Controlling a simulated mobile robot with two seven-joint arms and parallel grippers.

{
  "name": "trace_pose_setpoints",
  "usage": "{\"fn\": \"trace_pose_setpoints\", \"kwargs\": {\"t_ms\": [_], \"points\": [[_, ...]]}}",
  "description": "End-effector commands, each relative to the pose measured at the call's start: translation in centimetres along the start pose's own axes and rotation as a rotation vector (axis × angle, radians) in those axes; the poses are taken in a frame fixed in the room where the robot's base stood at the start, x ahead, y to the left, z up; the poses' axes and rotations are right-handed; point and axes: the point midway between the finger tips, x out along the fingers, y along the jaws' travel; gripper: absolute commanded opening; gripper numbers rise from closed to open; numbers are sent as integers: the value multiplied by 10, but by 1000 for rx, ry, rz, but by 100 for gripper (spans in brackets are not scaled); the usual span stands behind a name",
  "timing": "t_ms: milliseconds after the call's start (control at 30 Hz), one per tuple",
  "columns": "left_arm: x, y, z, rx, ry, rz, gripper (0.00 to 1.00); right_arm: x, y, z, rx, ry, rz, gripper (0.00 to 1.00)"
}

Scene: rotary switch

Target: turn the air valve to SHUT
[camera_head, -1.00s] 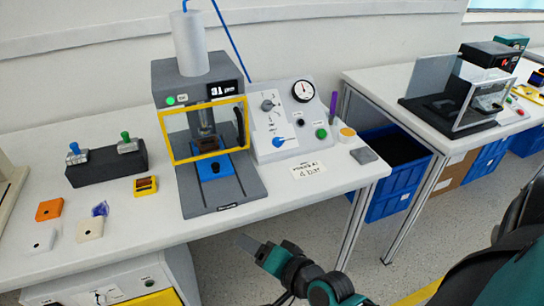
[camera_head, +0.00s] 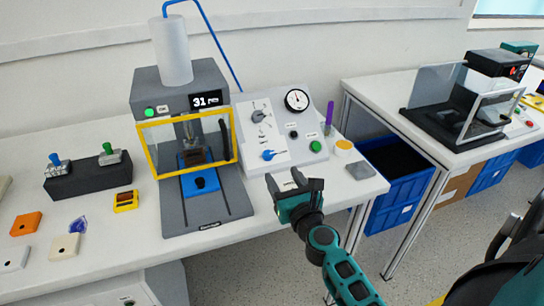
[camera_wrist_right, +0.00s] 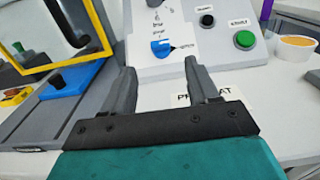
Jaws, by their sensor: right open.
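The air valve, a small blue knob (camera_head: 268,155), sits low on the sloped front of the grey control panel (camera_head: 296,160). My left gripper is out of view.
Left of the panel stands a press (camera_head: 190,130) with a yellow-framed guard. The panel also carries a grey selector (camera_head: 259,116), a gauge (camera_head: 297,100), a black button (camera_head: 293,134) and a green button (camera_head: 315,146). A cup with a yellow top (camera_head: 343,148) stands right.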

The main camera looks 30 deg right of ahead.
Motion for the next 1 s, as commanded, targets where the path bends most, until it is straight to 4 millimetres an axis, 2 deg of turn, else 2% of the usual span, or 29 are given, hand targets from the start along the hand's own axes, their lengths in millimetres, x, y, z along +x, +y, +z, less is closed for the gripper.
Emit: {"fn": "trace_pose_setpoints", "kwargs": {"t_ms": [33,200,400,600,867,1000], "points": [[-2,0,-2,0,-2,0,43,12,0,3,-2,-3,0,60],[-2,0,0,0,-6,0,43,45,0,1,-3,-3,1,60],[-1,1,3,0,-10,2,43,72,0,0,-4,-1,2,60],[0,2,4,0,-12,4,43,83,0,0,-4,0,2,60],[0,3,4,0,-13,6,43,84,0,0,-4,0,2,60],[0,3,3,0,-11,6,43,84,0,0,-4,0,2,47]]}}
